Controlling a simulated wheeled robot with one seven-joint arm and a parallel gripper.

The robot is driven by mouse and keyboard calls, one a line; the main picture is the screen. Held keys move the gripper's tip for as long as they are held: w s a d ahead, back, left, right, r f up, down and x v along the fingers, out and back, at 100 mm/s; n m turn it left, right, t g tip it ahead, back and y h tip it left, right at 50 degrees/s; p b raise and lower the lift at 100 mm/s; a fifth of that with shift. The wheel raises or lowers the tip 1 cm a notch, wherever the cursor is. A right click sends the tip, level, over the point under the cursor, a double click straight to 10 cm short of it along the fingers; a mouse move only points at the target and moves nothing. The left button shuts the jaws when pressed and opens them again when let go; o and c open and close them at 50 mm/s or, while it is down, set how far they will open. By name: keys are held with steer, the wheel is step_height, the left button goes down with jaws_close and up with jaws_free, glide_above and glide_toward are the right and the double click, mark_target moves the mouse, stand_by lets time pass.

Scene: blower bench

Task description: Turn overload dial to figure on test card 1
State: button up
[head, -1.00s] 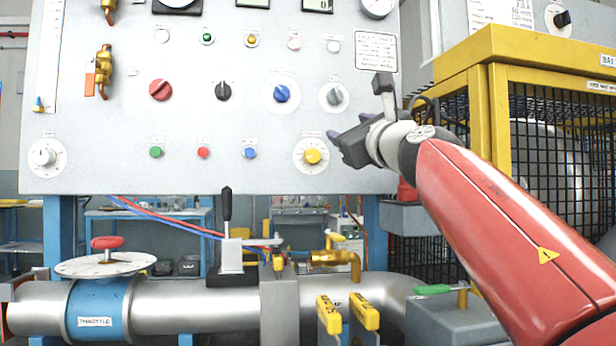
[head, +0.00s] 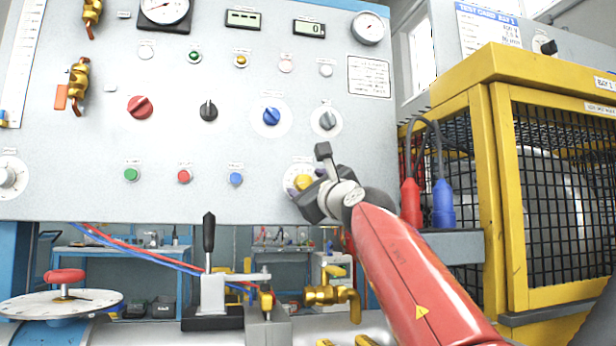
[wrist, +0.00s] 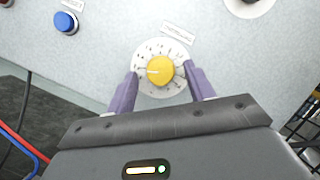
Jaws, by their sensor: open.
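The yellow dial (wrist: 160,70) sits on a white numbered scale plate in the wrist view, with a label too small to read above it. My gripper (wrist: 162,84) is open, with one purple finger on each side of the dial; I cannot tell whether they touch it. In the head view my gripper (head: 297,190) is at the panel's lower right, partly covering the yellow dial (head: 304,182). The test card (head: 488,28) hangs at the top right, headed "TEST CARD BAY 1"; its lines are small and hard to read.
The grey panel (head: 90,120) carries other knobs: red (head: 140,107), black (head: 209,111), blue (head: 271,116) and grey (head: 327,120). A blue button (head: 236,179) is left of the dial. A yellow cage (head: 500,90) stands to the right, with red and blue plugs (head: 443,203) beside it.

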steer(key=shift+w+a+r, duration=0.1)
steer(key=shift+w, duration=0.15)
steer(key=c, duration=1)
steer(key=shift+o, duration=0.2)
steer(key=shift+m, duration=0.4)
